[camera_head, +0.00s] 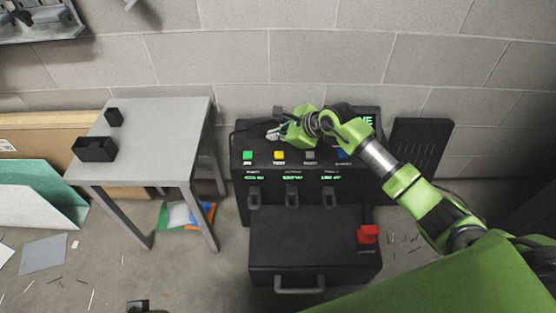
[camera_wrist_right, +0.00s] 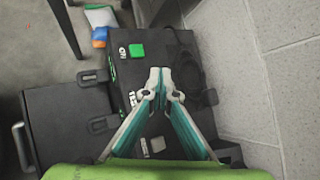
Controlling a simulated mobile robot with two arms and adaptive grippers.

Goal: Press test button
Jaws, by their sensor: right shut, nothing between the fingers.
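The black machine (camera_head: 262,178) has a row of small buttons on its top: green (camera_head: 247,155), yellow (camera_head: 279,155), grey (camera_head: 310,156) and blue (camera_head: 343,155). The small label below the yellow button appears to read TEST. My right gripper (camera_head: 272,134) is shut and empty, above and just behind the yellow button in the head view. A gap to the panel cannot be judged. In the right wrist view the closed fingertips (camera_wrist_right: 160,72) lie between the green button (camera_wrist_right: 137,50) and the grey button (camera_wrist_right: 157,145), and the yellow button is hidden.
A grey table (camera_head: 158,130) with two black boxes stands left of the machine. A lower black drawer unit (camera_head: 315,240) with a handle and a red switch (camera_head: 368,234) juts out in front. A block wall (camera_head: 300,60) stands close behind. Scraps litter the floor.

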